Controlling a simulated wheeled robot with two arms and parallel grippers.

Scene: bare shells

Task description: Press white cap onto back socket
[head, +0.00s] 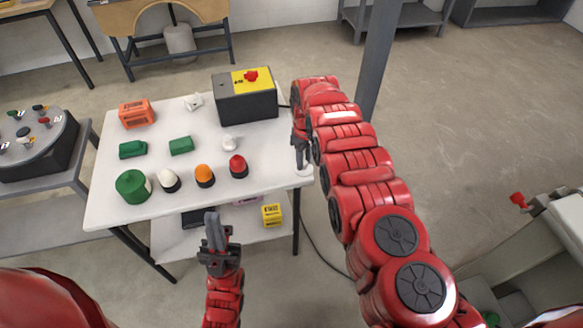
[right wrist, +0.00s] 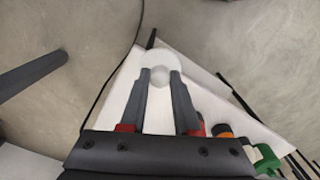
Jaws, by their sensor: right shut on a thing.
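My right gripper (head: 301,167) is at the table's right edge, low over the top, and shut on a white round piece (head: 306,172) that looks like the white cap. In the right wrist view the round white piece (right wrist: 158,70) shows between and beyond the two fingertips. Whether it touches the table is unclear. My left gripper (head: 214,218) is in front of the table, empty, fingers pointing up; its opening is unclear. Two other small white pieces stand on the table, one at the back (head: 193,101) and one at the middle right (head: 229,143). I cannot tell which thing is the back socket.
The white table (head: 110,190) holds a dark box with a yellow top and red button (head: 250,90), an orange block (head: 136,113), green blocks (head: 181,145), a green cylinder (head: 133,186) and white, orange (head: 204,176) and red (head: 238,166) caps. A grey post (head: 379,50) stands behind.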

